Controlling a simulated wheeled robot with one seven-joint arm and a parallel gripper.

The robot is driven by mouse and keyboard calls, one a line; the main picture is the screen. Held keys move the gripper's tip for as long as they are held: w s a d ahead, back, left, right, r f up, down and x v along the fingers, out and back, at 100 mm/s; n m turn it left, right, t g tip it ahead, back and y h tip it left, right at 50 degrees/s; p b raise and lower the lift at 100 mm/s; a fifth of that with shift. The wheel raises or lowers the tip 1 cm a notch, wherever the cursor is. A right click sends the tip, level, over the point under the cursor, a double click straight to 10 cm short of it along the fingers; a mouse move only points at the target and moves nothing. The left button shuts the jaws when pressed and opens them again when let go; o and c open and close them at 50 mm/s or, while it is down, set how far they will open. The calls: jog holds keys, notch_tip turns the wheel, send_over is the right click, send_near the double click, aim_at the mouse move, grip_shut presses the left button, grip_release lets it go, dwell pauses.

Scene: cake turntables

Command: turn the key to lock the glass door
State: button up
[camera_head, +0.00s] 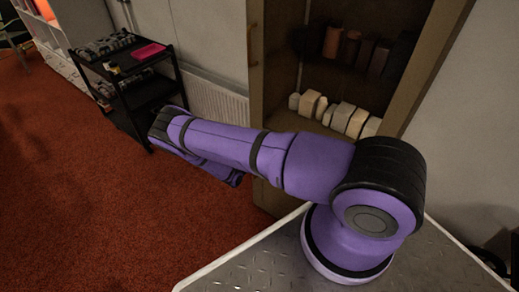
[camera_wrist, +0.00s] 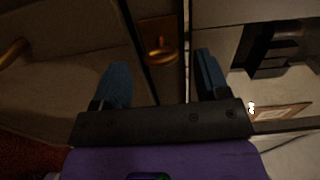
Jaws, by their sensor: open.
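In the wrist view, a small brass key or turn piece (camera_wrist: 161,55) sits on a brass plate (camera_wrist: 160,28) fixed to a dark upright strip. My gripper (camera_wrist: 162,62) is open, with its two blue fingers well apart, one on each side of the brass piece in the picture. Nothing is visibly held. Whether either finger touches the brass piece cannot be told. The glass of the door cannot be made out clearly. In the head view a brown cabinet (camera_head: 258,95) has a brass handle (camera_head: 252,45) at its left edge. My arm hides the gripper and the key there.
Pale blocks (camera_head: 335,114) and darker items (camera_head: 350,47) stand on the cabinet shelves. A black cart (camera_head: 150,92) with a pink item (camera_head: 148,51) stands left of the cabinet. Another brass handle (camera_wrist: 12,52) shows at the wrist view's left. Red carpet (camera_head: 70,200) is clear at the left.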

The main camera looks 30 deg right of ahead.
jog(key=v, duration=0.9)
jog(key=shift+a, duration=0.15)
notch_tip(320, 180, up, 32)
jog(key=w+a+m+g+y, duration=0.15)
jog(key=m+g+y, duration=0.6)
jog(key=m, duration=1.15)
jog(key=s+r+m+t+y, duration=0.1)
jog(key=s+r+m+y, duration=0.1)
jog(key=s+r+m, duration=0.55)
jog(key=s+r+m+y, duration=0.2)
jog(key=s+r, duration=0.2)
jog(key=r, duration=0.6)
jog(key=s+r+m+t+y, duration=0.15)
jog(key=s+r+m, duration=0.3)
jog(key=r, duration=0.45)
jog(key=s+a+r+m+t+y, duration=0.1)
jog(key=s+r+m+t+y, duration=0.1)
jog(key=s, duration=0.6)
jog(key=s+a+r+m+t+y, duration=0.1)
jog(key=s+r+m+t+y, duration=0.1)
jog(key=s+r+m, duration=0.2)
jog(key=s+m, duration=0.1)
jog(key=s, duration=0.2)
jog(key=shift+s+a, duration=0.2)
jog(key=shift+s, duration=0.2)
